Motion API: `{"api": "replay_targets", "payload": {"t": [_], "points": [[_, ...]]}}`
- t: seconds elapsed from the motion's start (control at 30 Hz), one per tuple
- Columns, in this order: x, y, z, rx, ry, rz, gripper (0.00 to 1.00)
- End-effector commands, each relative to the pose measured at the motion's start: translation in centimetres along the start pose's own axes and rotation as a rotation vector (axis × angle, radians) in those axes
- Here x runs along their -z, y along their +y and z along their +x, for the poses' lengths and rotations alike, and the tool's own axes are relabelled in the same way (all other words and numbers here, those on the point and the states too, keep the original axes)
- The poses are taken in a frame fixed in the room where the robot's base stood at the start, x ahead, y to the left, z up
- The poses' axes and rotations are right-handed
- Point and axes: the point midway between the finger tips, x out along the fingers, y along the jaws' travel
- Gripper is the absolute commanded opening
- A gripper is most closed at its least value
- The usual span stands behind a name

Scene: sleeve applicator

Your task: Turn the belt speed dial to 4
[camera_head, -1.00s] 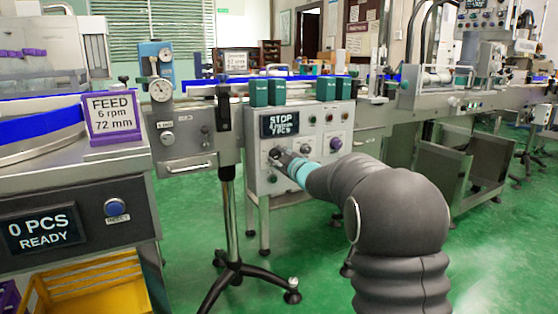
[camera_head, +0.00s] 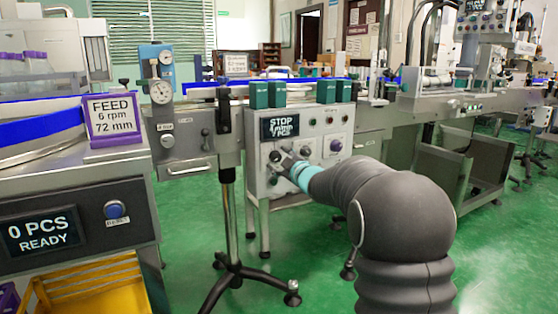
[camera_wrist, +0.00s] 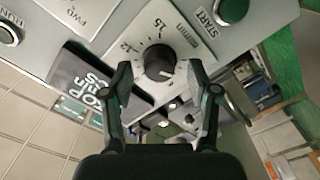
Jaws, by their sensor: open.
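The belt speed dial is a black round knob (camera_wrist: 160,62) on a pale scale plate in the wrist view. Its white mark points to the lower right of the picture. The figures 12 and 15 show above and left of it; I cannot read the figure at the mark. My gripper (camera_wrist: 160,78) is open, with a finger on each side of the knob's picture and apart from it. In the head view my gripper (camera_head: 287,157) is in front of the grey control box (camera_head: 262,183). The box display (camera_head: 281,126) shows STOP and smaller, blurred lines.
A tripod stand (camera_head: 234,270) stands left of the box. Green floor is open below.

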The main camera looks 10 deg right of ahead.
Motion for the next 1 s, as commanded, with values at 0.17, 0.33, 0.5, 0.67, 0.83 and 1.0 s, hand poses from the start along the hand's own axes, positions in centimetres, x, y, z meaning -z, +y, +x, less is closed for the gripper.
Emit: {"api": "replay_targets", "payload": {"t": [0.17, 0.33, 0.5, 0.67, 0.83, 1.0], "points": [[0.1, 0.1, -3.1, -0.002, 0.0, -0.001, 0.6], [0.1, 0.1, -6.5, -0.002, 0.0, 0.0, 0.6], [0.1, 0.1, -9.3, -0.001, 0.0, -0.001, 0.6], [0.0, 0.1, -10.7, -0.002, 0.0, -0.001, 0.6], [0.1, 0.0, -11.1, 0.0, 0.001, 0.0, 0.6], [0.1, 0.0, -11.1, 0.0, 0.001, 0.0, 0.6]]}}
